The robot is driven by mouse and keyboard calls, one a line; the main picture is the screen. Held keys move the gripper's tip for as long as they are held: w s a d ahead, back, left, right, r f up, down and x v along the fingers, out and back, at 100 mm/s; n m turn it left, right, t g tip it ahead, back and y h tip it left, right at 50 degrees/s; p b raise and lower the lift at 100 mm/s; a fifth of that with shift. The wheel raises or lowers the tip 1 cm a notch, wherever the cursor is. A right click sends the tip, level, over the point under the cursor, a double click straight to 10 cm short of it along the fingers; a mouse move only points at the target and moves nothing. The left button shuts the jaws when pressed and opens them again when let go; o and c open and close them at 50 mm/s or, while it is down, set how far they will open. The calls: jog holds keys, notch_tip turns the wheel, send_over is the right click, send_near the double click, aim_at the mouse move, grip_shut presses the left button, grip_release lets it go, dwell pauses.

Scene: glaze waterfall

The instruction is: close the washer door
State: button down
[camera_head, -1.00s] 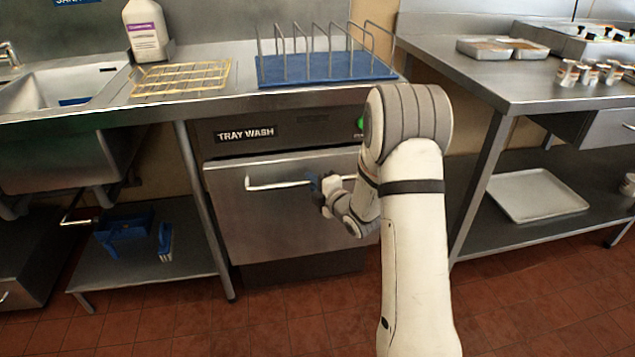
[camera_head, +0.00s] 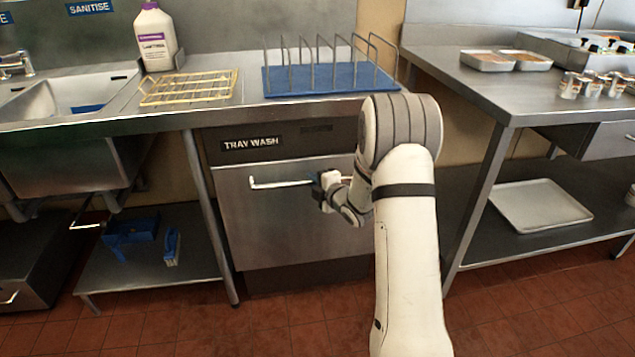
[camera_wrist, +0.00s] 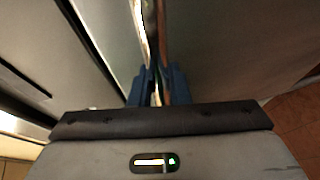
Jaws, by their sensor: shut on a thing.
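The washer door (camera_head: 285,232) is a flat steel panel under the black "TRAY WASH" strip (camera_head: 251,144). In the head view it looks upright and close to flush with the washer front. Its pale bar handle (camera_head: 283,184) runs across the upper part. My gripper (camera_head: 318,188) is at the right part of the handle, partly hidden by my wrist. In the wrist view my gripper's blue fingers (camera_wrist: 157,88) are shut around the handle bar (camera_wrist: 153,40), with the steel panel beside it.
Above the washer is a steel counter with a blue rack (camera_head: 325,78), a yellow wire grid (camera_head: 188,88) and a white bottle (camera_head: 155,38). A steel table (camera_head: 490,85) stands at the right, with a tray (camera_head: 540,204) on its lower shelf. Red tiled floor lies in front.

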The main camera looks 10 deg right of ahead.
jog(key=c, duration=1.4)
grip_release()
jog(key=shift+w+r, duration=0.1)
jog(key=shift+w, duration=0.05)
jog(key=shift+o, duration=0.2)
jog(key=p+v, duration=0.1)
jog(key=v, duration=0.7)
